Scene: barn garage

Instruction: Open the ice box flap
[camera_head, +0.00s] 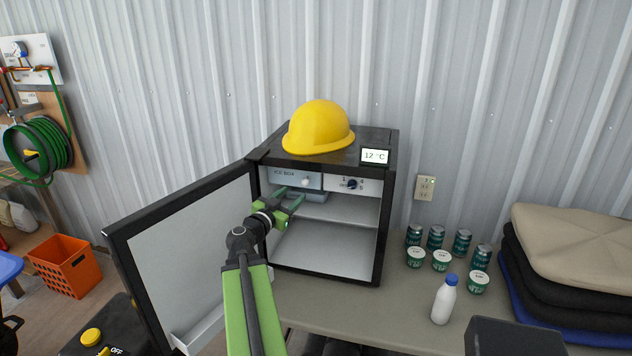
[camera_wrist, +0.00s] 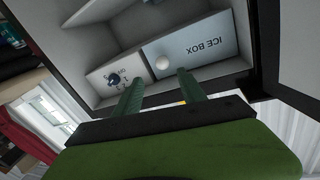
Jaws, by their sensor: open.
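The ice box flap (camera_head: 285,179) is a pale blue-grey panel marked "ICE BOX" at the top left inside the small open fridge (camera_head: 391,210). It looks shut. A round white knob (camera_head: 306,182) sits near its right edge. The flap (camera_wrist: 205,50) and knob (camera_wrist: 162,62) also show in the wrist view, turned over. My gripper (camera_head: 291,194) is open and empty, reaching into the fridge just in front of the flap. In the wrist view its two green fingers (camera_wrist: 160,78) point at the flap, with the knob just beyond the gap between their tips. I see no contact.
The black-framed fridge door (camera_head: 185,255) stands wide open on the left, close to my arm. A dial panel (camera_head: 352,185) is right of the flap. A yellow hard hat (camera_head: 318,128) lies on top. Cans (camera_head: 462,241), tubs and a white bottle (camera_head: 443,301) stand right.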

